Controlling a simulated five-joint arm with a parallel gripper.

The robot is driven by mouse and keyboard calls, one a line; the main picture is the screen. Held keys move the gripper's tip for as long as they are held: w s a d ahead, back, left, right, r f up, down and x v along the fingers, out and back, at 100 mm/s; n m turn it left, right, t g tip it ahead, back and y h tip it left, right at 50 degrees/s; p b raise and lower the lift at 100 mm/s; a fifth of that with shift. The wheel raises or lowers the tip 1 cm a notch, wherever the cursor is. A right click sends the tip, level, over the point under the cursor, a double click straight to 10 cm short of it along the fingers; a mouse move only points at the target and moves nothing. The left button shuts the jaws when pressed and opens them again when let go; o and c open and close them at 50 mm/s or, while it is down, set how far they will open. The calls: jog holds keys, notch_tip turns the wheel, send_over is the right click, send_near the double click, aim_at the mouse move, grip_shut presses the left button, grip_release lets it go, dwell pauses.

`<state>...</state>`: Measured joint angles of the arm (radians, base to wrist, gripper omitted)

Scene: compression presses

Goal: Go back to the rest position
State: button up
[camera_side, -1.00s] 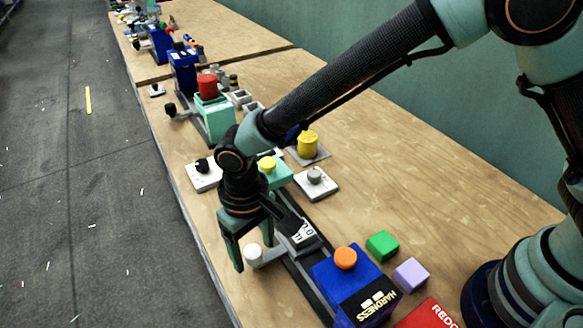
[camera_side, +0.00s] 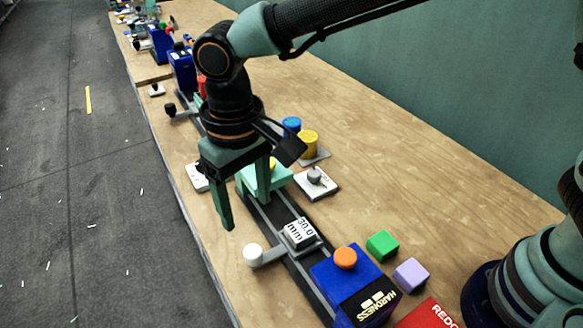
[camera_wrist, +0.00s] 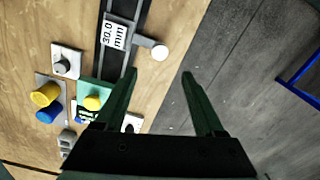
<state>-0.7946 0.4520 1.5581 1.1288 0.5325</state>
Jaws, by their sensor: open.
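My gripper (camera_side: 245,212) is open and empty, fingers pointing down, above the near press. It hangs clear of the white round knob (camera_side: 252,254) on the side lever of the sliding carriage. The wrist view shows both fingers (camera_wrist: 160,72) spread apart with nothing between them, and the white knob (camera_wrist: 160,53) beyond the fingertips. The carriage label (camera_side: 299,232) reads 30.0 mm, and it is also readable in the wrist view (camera_wrist: 114,35). The blue press end block (camera_side: 350,283) carries an orange button (camera_side: 345,258) and a HARDNESS label.
A green cube (camera_side: 382,245) and a lilac cube (camera_side: 411,275) lie right of the press, near a red block (camera_side: 428,314). A yellow cylinder (camera_side: 308,144), a blue cylinder (camera_side: 291,124) and a grey-knobbed plate (camera_side: 316,182) stand behind. More presses line the bench.

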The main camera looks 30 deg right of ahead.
jog(key=w+d+r+m+t, duration=0.1)
jog(key=d+r, duration=0.2)
jog(key=d, duration=0.3)
jog(key=w+d+r+t+y, duration=0.1)
jog(key=d+r, duration=0.1)
jog(key=d, duration=0.4)
jog(key=w+d+r+m+t, duration=0.1)
jog(key=d+r, duration=0.2)
jog(key=d, duration=0.3)
jog(key=s+d+t, duration=0.1)
jog(key=s+d, duration=0.2)
jog(key=d, duration=0.4)
jog(key=s+d+m+t+h, duration=0.1)
jog(key=s+d, duration=0.2)
jog(key=d, duration=0.4)
jog(key=shift+s+d+r+t, duration=0.25)
jog(key=shift+s+d+t, duration=0.05)
jog(key=shift+d, duration=0.1)
